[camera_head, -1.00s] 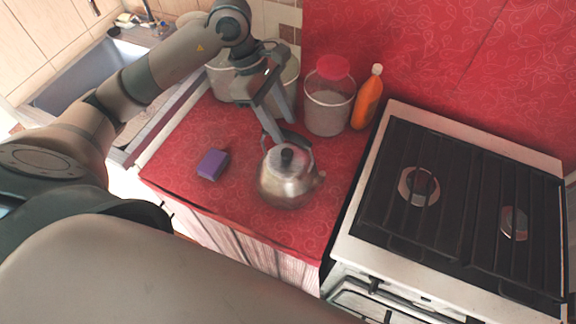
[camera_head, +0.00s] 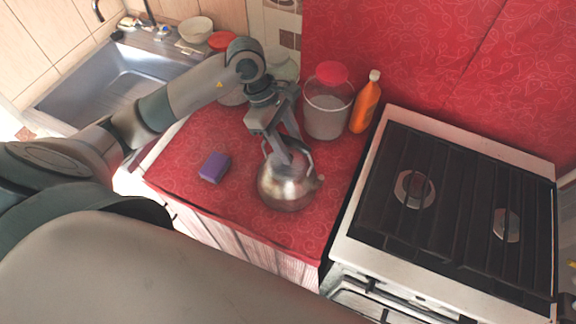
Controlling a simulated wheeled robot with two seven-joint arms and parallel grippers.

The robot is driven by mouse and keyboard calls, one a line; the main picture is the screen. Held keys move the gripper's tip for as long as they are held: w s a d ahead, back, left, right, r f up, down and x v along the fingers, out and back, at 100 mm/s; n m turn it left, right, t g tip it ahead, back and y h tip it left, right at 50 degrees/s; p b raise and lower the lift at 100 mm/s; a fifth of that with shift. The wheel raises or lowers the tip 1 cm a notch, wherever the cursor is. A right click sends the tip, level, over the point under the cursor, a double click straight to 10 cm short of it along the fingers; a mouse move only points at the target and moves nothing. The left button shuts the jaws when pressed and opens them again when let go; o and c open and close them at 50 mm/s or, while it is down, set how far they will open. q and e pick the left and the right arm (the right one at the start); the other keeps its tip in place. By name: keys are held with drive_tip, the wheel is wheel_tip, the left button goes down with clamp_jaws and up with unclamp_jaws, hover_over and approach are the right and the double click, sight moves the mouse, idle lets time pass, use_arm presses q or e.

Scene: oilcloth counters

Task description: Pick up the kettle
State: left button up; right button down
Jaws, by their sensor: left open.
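The metal kettle (camera_head: 285,193) stands upright on the red oilcloth counter (camera_head: 225,213), left of the stove, its spout to the right. My left gripper (camera_head: 288,160) is above the kettle and points down at its top. The gripper is open, and its fingers overlap the kettle's handle and lid in the picture. The fingers hide the lid knob, and I cannot tell whether they touch the kettle. My right gripper is not in view.
A purple sponge (camera_head: 214,167) lies left of the kettle. A clear bucket with a red lid (camera_head: 328,104) and an orange bottle (camera_head: 366,102) stand behind it. The stove (camera_head: 450,205) is on the right, the sink (camera_head: 120,85) at the back left.

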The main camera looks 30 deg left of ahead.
use_arm(q)
drive_tip(key=shift+p+x, duration=0.55)
drive_tip(key=shift+x, duration=0.85)
clamp_jaws()
drive_tip(key=shift+w+r, duration=0.1)
idle(0.5)
